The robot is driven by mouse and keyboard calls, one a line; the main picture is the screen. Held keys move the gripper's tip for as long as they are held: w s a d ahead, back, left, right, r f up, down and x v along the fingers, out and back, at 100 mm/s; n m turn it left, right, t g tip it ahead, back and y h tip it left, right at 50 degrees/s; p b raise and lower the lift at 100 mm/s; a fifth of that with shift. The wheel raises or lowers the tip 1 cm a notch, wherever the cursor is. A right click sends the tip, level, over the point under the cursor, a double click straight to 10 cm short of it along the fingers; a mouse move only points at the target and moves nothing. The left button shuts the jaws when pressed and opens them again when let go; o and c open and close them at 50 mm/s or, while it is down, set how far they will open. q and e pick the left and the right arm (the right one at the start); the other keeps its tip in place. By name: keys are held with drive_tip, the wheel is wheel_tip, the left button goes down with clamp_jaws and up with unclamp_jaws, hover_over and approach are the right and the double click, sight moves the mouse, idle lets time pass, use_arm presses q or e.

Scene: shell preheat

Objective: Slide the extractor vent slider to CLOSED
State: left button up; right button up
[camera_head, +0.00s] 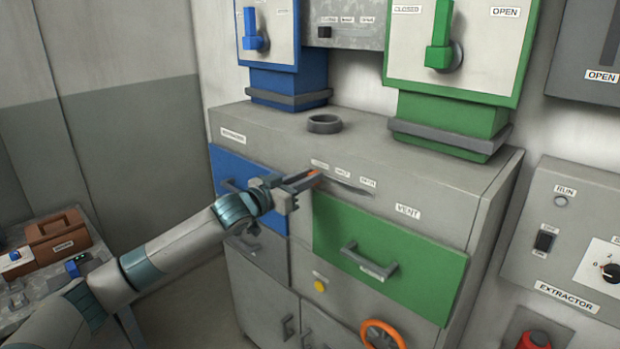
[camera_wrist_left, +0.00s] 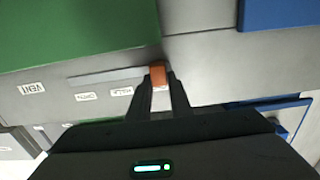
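The extractor vent slider has an orange knob (camera_head: 314,174) in a slot (camera_head: 348,186) on the grey cabinet's sloping upper front, by the VENT label. The knob is at the slot's left end in the head view, beside the leftmost label, which reads CLOSED. The wrist view shows the knob (camera_wrist_left: 158,74) between my fingertips at the slot's right end, with the OPEN and HALF labels to its left. My left gripper (camera_head: 303,181) reaches in from the left; its fingers appear closed against both sides of the knob. My right gripper is not in view.
Below the slot are a green drawer (camera_head: 400,245) and a blue drawer (camera_head: 228,170) with handles. Blue and green lever boxes stand on the cabinet top, with a grey ring (camera_head: 324,123) in front. The EXTRACTOR panel (camera_head: 575,235) is at right.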

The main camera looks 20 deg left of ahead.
use_arm(q)
drive_tip(key=o, duration=0.4)
drive_tip(key=shift+a, duration=0.25)
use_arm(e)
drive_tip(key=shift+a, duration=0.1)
